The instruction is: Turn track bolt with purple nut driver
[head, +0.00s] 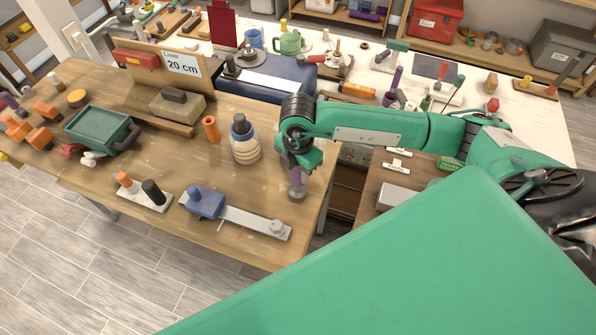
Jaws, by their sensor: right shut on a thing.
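My right gripper (298,160) reaches in from the right and points down over the right end of the wooden table. It is shut on the purple nut driver (297,180), which hangs roughly upright below the fingers. The driver's lower tip is near the table top; I cannot tell whether it touches. A pale flat track (245,220) lies at the table's front, with a blue block (205,202) at its left end. The track bolt (277,227) stands at the track's right end. The driver is behind and slightly right of the bolt, apart from it. My left gripper is not in view.
A bottle with a blue-grey top (245,148) stands left of my right gripper, beside an orange cylinder (210,128). A small plate with two pegs (145,192) lies left of the track. A green tray (100,128) sits further left. A crowded white bench (540,125) is behind.

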